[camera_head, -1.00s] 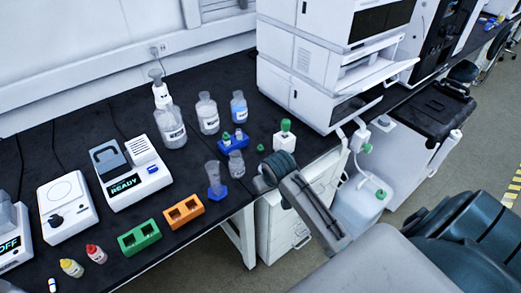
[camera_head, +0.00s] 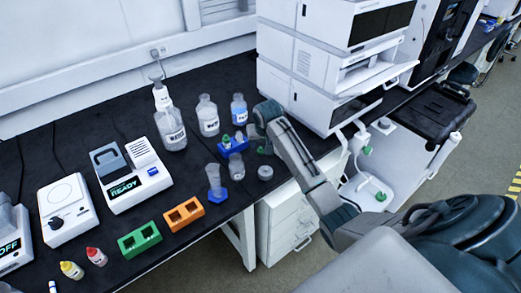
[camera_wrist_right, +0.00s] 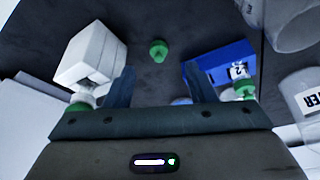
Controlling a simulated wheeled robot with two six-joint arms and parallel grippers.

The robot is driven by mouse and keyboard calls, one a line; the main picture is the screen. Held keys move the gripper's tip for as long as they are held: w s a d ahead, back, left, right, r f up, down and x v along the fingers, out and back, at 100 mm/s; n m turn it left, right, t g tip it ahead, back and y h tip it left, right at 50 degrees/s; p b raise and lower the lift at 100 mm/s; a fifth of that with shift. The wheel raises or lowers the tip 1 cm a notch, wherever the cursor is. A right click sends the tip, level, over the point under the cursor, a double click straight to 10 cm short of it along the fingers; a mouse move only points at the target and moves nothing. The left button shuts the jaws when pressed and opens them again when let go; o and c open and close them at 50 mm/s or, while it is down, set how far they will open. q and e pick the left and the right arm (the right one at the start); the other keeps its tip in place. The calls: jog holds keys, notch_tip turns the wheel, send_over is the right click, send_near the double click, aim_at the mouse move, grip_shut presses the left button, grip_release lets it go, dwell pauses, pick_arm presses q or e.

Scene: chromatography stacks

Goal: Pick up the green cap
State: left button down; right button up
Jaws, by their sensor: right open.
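A small green cap (camera_wrist_right: 158,50) lies on the black bench in the right wrist view, beyond and between the two fingers and apart from them. In the head view the cap (camera_head: 262,151) shows only as a bit of green beside my right gripper (camera_head: 257,124). The right gripper (camera_wrist_right: 160,86) is open with nothing between its fingers. My left gripper is not in view.
A blue rack (camera_wrist_right: 222,62) holding a green-capped vial is close to one finger. A white container (camera_wrist_right: 90,55) is by the other. A grey round piece (camera_head: 265,172), glass bottles and the white instrument stack (camera_head: 300,85) stand nearby.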

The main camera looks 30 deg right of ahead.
aim_at(261, 149)
jog(key=shift+p+x, duration=0.65)
jog(key=shift+x, duration=2.8)
jog(key=shift+d, duration=0.2)
jog(key=shift+r, duration=0.1)
jog(key=shift+c, duration=0.4)
jog(key=c, duration=1)
